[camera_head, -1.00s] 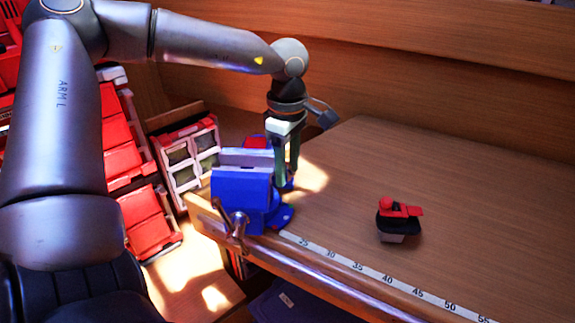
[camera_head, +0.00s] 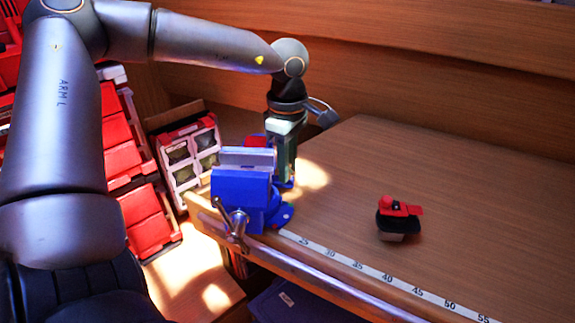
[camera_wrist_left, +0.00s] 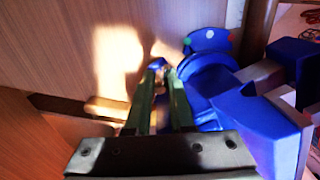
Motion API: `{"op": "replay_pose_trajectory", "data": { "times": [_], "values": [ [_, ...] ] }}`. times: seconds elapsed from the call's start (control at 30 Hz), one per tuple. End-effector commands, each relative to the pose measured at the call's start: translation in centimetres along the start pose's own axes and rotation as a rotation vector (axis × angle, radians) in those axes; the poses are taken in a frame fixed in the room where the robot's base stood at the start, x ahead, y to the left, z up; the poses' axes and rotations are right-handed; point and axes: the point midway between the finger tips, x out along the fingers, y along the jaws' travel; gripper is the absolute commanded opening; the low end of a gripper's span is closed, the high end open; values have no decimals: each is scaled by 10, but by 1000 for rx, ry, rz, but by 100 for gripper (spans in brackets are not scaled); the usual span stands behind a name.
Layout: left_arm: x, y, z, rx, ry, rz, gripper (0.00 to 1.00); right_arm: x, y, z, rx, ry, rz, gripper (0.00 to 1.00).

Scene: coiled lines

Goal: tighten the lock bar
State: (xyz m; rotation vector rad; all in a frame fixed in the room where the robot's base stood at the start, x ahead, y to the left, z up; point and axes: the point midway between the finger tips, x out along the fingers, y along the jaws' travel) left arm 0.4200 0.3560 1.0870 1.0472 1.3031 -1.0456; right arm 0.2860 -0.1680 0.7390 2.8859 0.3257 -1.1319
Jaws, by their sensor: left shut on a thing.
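A blue bench vise (camera_head: 240,190) with grey jaws stands at the table's left front corner; its blue body (camera_wrist_left: 235,105) fills the right of the left wrist view. Its round swivel base (camera_wrist_left: 207,42) carries coloured dots. My left gripper (camera_head: 285,183) points down just behind and right of the vise, low by the tabletop. In the left wrist view its two green fingers (camera_wrist_left: 160,75) converge beside the swivel base, shut on the lock bar. The bar is mostly hidden between the fingers, so its angle cannot be told. My right gripper is not in view.
A red and black tool (camera_head: 398,218) lies on the wooden table (camera_head: 440,190), right of the vise. A measuring strip (camera_head: 385,278) runs along the front edge. Red bins (camera_head: 150,220) and a rack of small compartments (camera_head: 190,160) stand left. The table's right side is clear.

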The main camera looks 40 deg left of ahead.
Motion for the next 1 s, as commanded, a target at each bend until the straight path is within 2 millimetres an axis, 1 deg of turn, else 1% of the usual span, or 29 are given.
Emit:
{"op": "replay_pose_trajectory", "data": {
  "times": [0.23, 0.37, 0.57, 0.7, 1.0],
  "values": [
    [0, 0, 0, 13, 0, 2, 0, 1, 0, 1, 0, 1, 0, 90],
    [1, 0, 0, 54, 0, 2, 0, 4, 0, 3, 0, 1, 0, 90],
    [2, 0, 0, 176, 1, 1, 0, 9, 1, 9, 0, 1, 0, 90],
    [2, 0, 0, 287, 1, 2, 0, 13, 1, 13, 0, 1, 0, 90],
    [1, 0, 0, 503, 0, 0, 0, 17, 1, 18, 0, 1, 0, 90]
  ]
}}
